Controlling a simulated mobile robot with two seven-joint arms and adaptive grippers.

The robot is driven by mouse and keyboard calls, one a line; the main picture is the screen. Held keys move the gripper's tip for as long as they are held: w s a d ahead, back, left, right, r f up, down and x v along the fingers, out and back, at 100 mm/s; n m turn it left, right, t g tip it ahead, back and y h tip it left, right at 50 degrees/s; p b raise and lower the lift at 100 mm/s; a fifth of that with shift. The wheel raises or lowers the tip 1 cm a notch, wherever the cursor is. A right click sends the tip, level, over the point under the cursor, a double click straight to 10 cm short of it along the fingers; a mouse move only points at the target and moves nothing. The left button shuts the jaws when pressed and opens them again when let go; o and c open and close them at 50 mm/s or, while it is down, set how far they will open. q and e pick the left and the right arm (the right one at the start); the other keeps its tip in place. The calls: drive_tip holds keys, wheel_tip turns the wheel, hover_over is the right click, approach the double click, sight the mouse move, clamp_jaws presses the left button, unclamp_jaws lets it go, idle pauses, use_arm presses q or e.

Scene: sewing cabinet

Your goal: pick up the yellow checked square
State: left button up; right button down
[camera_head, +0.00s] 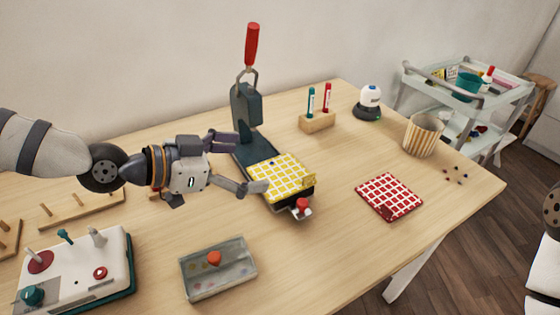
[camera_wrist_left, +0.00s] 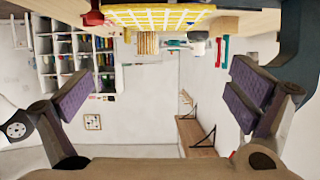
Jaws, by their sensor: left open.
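The yellow checked square (camera_head: 281,177) lies flat on the base of a dark press (camera_head: 245,119) with a red handle. In the left wrist view the yellow checked square (camera_wrist_left: 158,17) shows edge-on at the top, upside down. My left gripper (camera_head: 247,164) is open beside the square's left edge, with one finger behind and one in front. In the left wrist view its two purple-padded fingers (camera_wrist_left: 157,95) stand wide apart with nothing between them. My right gripper is not in view.
A red checked square (camera_head: 390,195) lies to the right. A grey box (camera_head: 218,268) and a white device (camera_head: 75,268) stand in front. A wooden marker holder (camera_head: 317,122), a small white-topped device (camera_head: 369,103) and a striped cup (camera_head: 422,135) stand behind. The table's right front is clear.

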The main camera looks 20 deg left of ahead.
sight(289, 171)
use_arm(q)
drive_tip(key=x, duration=0.3)
drive_tip(key=b+x, duration=0.1)
drive_tip(key=x, duration=0.2)
drive_tip(key=f+x, duration=0.1)
drive_tip(key=x, duration=0.2)
drive_tip(key=shift+d+f+b, duration=0.1)
drive_tip(key=shift+d+b, duration=0.05)
drive_tip(key=shift+b, duration=0.25)
drive_tip(key=shift+w+d, duration=0.2)
drive_tip(key=shift+w, duration=0.05)
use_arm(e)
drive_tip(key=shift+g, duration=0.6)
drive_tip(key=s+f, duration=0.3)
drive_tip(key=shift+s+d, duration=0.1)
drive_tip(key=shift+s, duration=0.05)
use_arm(q)
drive_tip(key=c, duration=0.8)
drive_tip(key=shift+o, duration=0.2)
